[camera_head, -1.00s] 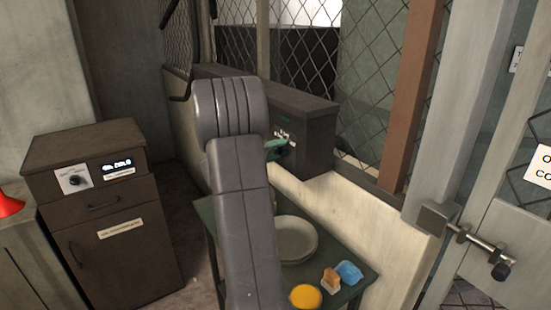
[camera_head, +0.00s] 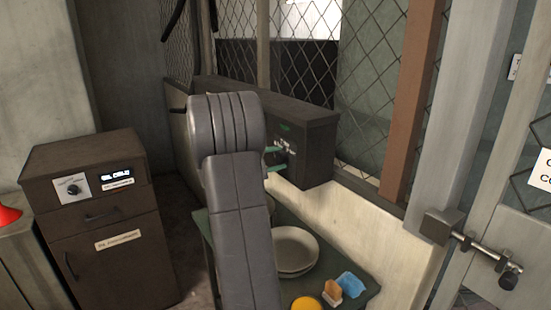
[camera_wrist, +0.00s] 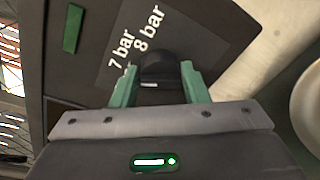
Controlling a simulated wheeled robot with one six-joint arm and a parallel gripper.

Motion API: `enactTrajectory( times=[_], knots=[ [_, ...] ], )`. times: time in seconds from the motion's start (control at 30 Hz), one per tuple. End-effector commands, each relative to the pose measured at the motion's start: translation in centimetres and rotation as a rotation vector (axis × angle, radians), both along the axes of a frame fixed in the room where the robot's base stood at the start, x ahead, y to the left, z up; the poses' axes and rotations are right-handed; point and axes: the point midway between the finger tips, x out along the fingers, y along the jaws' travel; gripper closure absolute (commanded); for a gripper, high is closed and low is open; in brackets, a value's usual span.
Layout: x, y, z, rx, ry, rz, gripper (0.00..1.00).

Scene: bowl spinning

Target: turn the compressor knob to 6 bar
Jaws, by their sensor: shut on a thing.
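The compressor (camera_head: 312,155) is a dark box on the wall at the middle of the head view. Its dark knob (camera_head: 281,155) is on the near face, partly hidden by my gripper (camera_head: 273,159). In the wrist view, the black knob (camera_wrist: 160,68) sits between the green fingers of my gripper (camera_wrist: 155,84), which is shut on it. White labels reading 7 bar (camera_wrist: 121,48) and 8 bar (camera_wrist: 150,28) show beside the knob. Other marks on the dial are hidden or too small to read, and I cannot tell the knob's setting.
A green table (camera_head: 362,296) below holds white bowls (camera_head: 295,262), a blue sponge (camera_head: 350,284), an orange-and-white piece (camera_head: 332,293) and a yellow item (camera_head: 306,303). A brown cabinet (camera_head: 105,225) with a dial stands left. A latched mesh door (camera_head: 520,235) is right.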

Motion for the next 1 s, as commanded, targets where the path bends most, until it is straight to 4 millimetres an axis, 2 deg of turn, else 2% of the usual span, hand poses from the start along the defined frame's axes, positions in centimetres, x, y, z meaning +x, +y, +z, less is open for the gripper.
enactTrajectory(
  times=[0.03, 0.5, 1.0],
  knots=[
    [0.11, 0.11, 0.55, -0.024, 0.029, 0.002, 0.82],
    [0.22, 0.21, 0.53, -0.219, 0.319, 0.003, 0.82],
    [0.28, 0.25, 0.41, -0.279, 0.406, 0.003, 0.82]
  ],
)
